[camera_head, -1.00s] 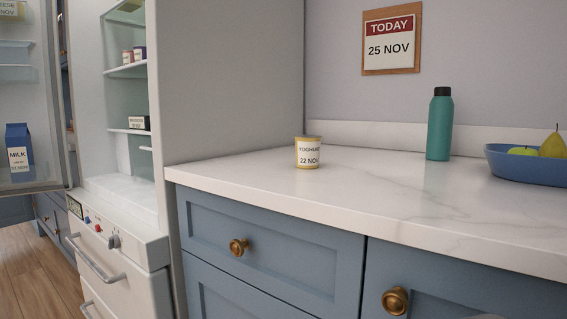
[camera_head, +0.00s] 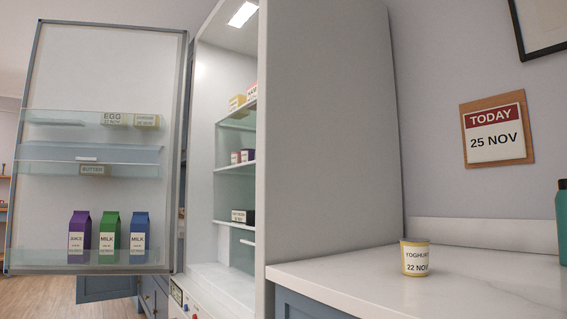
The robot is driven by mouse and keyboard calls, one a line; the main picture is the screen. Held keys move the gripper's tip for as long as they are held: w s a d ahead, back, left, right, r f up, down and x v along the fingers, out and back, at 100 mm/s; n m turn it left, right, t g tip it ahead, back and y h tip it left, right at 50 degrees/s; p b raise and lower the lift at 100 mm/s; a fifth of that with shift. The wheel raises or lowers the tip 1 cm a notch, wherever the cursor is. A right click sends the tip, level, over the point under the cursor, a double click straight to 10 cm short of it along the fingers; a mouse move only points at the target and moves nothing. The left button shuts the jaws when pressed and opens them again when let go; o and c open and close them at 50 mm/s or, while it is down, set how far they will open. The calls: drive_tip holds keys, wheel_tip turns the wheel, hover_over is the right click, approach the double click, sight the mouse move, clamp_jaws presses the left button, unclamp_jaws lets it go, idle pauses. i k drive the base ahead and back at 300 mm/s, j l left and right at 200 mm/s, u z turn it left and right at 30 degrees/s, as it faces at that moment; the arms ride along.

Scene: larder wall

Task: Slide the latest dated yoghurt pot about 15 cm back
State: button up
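A yoghurt pot (camera_head: 415,258) stands upright on the white counter (camera_head: 345,271), near its left end beside the fridge's side wall. Its label reads YOGHURT, 22 NOV. Two small pots (camera_head: 242,156) stand on a shelf inside the open fridge (camera_head: 225,200); their labels are too small to read from here. A wall sign (camera_head: 495,132) reads TODAY 25 NOV. My gripper is not in view.
The fridge door (camera_head: 100,60) stands wide open to the left, holding several cartons (camera_head: 109,238) and small packs. A dark box (camera_head: 242,216) sits on a lower fridge shelf. A teal bottle (camera_head: 562,220) is at the right edge.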

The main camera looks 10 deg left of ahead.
sight(247, 155)
drive_tip(key=i+j, duration=0.15)
drive_tip(key=j, duration=0.25)
drive_tip(key=i+j+u, duration=0.1)
drive_tip(key=j, duration=0.35)
drive_tip(key=i+j+u, duration=0.1)
drive_tip(key=j, duration=0.3)
drive_tip(key=i+j, duration=0.25)
drive_tip(key=j, duration=0.15)
